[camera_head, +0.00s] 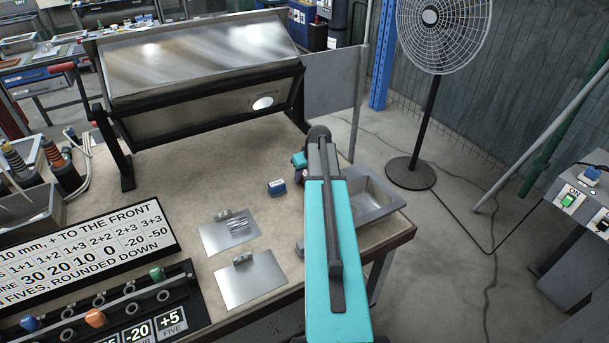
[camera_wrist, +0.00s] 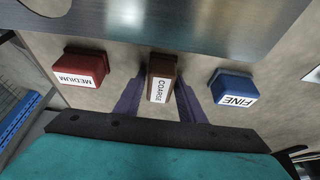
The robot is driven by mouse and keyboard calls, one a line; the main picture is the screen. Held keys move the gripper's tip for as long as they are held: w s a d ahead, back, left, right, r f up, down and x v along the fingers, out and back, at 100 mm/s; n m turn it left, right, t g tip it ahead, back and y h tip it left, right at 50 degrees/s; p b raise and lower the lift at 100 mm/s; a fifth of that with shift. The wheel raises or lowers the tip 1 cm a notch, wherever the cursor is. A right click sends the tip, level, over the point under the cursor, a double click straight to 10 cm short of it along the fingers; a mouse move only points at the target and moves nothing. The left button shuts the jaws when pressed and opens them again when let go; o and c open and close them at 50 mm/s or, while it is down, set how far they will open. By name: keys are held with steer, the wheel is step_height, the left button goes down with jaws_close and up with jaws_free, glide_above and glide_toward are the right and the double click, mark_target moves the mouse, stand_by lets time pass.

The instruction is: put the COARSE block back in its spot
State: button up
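The COARSE block (camera_wrist: 161,68) is brown with a white label and sits between the two purple fingers of my gripper (camera_wrist: 160,86) in the wrist view. The fingers lie along its left and right sides, very close to it; I cannot tell whether they touch it. The red MEDIUM block (camera_wrist: 80,66) is to its left and the blue FINE block (camera_wrist: 233,87) to its right, both apart from the fingers. In the head view my arm hides the COARSE block; a blue block (camera_head: 276,187) shows just left of my gripper (camera_head: 300,176).
A grey metal surface (camera_wrist: 200,22) runs along the top of the wrist view. In the head view, a metal basin (camera_head: 378,203) is right of my arm. Two metal plates (camera_head: 229,231) (camera_head: 250,279) lie at the front. A large tilted metal panel (camera_head: 200,55) stands behind.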

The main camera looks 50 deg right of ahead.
steer(key=shift+o, duration=1.1)
steer(key=shift+r, duration=0.2)
steer(key=b+v, duration=0.1)
steer(key=v, duration=1.1)
steer(key=shift+b, duration=0.35)
